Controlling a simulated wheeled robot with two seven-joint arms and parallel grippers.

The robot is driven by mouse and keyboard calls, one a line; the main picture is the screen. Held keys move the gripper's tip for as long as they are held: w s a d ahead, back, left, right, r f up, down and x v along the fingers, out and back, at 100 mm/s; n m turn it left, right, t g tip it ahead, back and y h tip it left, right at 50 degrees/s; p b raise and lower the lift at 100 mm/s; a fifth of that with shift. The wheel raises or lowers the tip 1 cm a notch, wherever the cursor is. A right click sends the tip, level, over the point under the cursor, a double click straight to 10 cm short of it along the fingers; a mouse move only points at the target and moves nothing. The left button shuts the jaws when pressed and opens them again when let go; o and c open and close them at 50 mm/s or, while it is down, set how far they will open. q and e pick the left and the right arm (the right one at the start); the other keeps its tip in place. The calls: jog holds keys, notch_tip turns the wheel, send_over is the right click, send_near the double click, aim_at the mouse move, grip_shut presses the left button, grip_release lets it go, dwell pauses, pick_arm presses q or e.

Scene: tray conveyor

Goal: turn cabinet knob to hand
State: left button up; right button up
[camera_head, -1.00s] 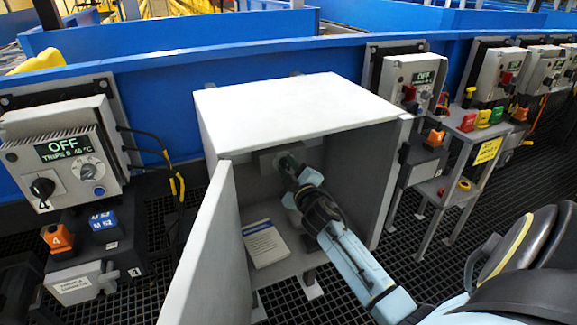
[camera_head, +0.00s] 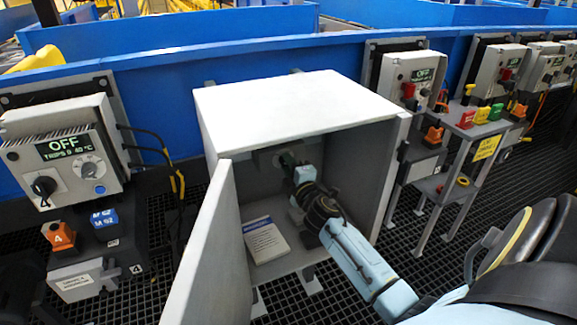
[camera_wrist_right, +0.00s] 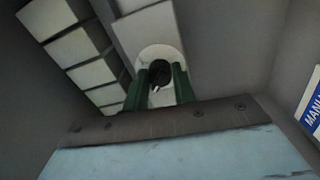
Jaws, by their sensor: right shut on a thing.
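The open grey cabinet (camera_head: 300,105) stands in the middle of the head view, its door (camera_head: 205,250) swung out to the left. My right arm reaches inside, and my right gripper (camera_head: 290,162) is at the small box on the cabinet's back wall. In the right wrist view the black knob (camera_wrist_right: 158,75) with a white pointer mark sits on a round pale plate, between the green fingers of my right gripper (camera_wrist_right: 160,84). The gripper is shut on the knob. In the head view the gripper and arm mostly hide the knob. My left gripper is not in view.
A booklet (camera_head: 265,240) lies on the cabinet floor. A control box with an OFF display (camera_head: 65,150) stands at left, with cables beside it. More control boxes (camera_head: 410,80) and a small stand (camera_head: 465,130) are at right. A blue wall (camera_head: 250,62) runs behind.

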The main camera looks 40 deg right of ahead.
dwell(0.3)
jog(key=o, duration=1)
jog(key=shift+s, duration=0.1)
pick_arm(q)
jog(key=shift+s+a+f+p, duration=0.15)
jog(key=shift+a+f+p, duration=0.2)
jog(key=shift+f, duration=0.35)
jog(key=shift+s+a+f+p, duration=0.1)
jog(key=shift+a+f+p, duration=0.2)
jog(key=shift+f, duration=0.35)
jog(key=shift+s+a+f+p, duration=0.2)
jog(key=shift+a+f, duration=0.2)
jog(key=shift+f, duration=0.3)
pick_arm(e)
jog(key=v, duration=1.3)
jog(key=shift+s, duration=0.2)
